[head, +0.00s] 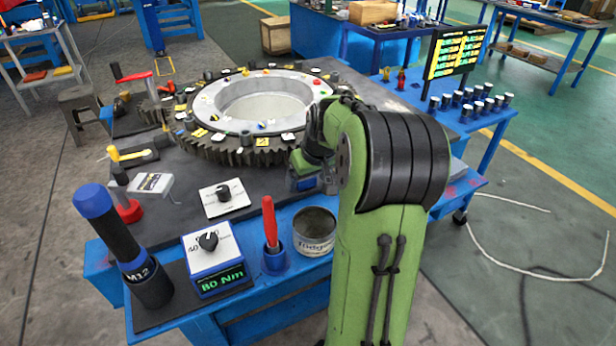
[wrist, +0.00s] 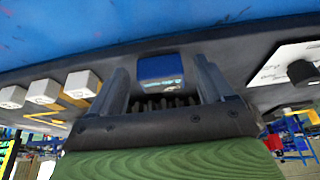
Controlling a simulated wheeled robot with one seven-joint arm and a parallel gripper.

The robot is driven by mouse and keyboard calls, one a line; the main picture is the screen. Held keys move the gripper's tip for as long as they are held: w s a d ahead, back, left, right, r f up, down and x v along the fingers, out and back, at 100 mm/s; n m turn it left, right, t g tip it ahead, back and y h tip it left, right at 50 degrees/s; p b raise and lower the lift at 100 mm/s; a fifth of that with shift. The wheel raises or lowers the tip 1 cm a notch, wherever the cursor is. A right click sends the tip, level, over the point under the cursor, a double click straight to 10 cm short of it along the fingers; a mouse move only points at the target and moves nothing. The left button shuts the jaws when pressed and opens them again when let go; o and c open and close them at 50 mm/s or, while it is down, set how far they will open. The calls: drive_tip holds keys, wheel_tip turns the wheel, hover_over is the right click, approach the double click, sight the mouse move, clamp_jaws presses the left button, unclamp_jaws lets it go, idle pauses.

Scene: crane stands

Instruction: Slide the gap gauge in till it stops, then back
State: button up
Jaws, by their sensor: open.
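My gripper (wrist: 161,66) is open in the wrist view, with one finger on each side. A small blue block with a printed face (wrist: 160,70) shows between the fingertips; I cannot tell whether they touch it. I cannot tell for sure which thing is the gap gauge. A yellow-handled tool (head: 124,155) lies at a black block on the bench's left. The large toothed gear ring (head: 238,148) lies on the dark bench top.
A white plate with a black knob (head: 224,198) lies before the ring. Along the front edge stand a blue-capped torque tool (head: 105,222), an 80 Nm box (head: 213,262), a red-handled tool (head: 270,222) and a tin (head: 314,232). A screen (head: 455,52) stands at back right.

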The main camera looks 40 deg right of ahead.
drive_tip(key=p+v, duration=0.6)
drive_tip(key=v, duration=1)
drive_tip(key=shift+f, duration=0.15)
